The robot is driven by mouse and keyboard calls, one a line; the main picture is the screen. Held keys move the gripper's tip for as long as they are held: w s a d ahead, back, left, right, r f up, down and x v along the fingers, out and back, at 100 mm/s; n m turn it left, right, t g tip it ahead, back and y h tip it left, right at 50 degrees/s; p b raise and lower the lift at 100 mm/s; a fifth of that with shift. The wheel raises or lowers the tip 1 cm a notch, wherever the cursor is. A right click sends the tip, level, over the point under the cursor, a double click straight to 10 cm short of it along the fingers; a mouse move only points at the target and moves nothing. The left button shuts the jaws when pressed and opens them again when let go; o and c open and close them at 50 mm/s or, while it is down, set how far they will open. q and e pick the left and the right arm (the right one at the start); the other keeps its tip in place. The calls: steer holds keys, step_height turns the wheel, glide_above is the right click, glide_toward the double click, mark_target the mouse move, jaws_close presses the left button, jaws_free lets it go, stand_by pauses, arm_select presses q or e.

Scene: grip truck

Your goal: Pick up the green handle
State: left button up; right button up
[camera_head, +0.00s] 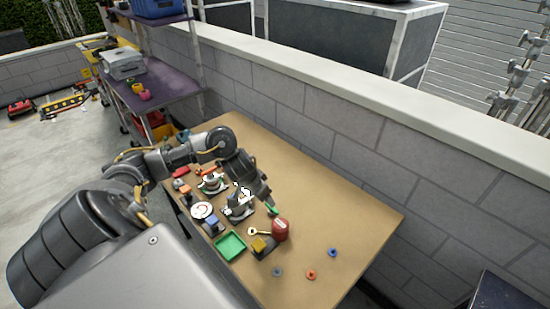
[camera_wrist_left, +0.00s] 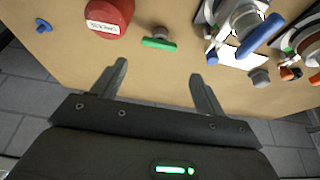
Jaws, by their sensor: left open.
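The green handle (camera_wrist_left: 159,43) is a short green bar on a small base on the tan tabletop. In the wrist view it lies just beyond the fingertips, between their lines and apart from both. My left gripper (camera_wrist_left: 158,70) is open with nothing between its fingers. In the head view the green handle (camera_head: 272,210) shows as a small green patch beside the end of my left arm, which partly hides the gripper there. My right gripper is in neither view.
A red can (camera_head: 281,230) stands close to the green handle; it also shows in the wrist view (camera_wrist_left: 110,14). A machine with a blue lever (camera_wrist_left: 262,34) is on the handle's other side. A green tray (camera_head: 230,246) lies nearer. The table's right part (camera_head: 350,215) is mostly clear, against a block wall.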

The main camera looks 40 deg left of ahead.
mark_target(270, 208)
arm_select(q)
steer(key=x, duration=0.5)
steer(key=shift+a+f+b, duration=0.1)
steer(key=shift+f+b, duration=0.25)
steer(key=x, duration=0.5)
steer(key=shift+f, duration=0.1)
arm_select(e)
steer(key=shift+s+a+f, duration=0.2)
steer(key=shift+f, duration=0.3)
arm_select(q)
steer(key=shift+c, duration=0.2)
steer(key=c, duration=0.7)
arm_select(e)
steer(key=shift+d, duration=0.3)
arm_select(q)
steer(key=shift+c, duration=0.2)
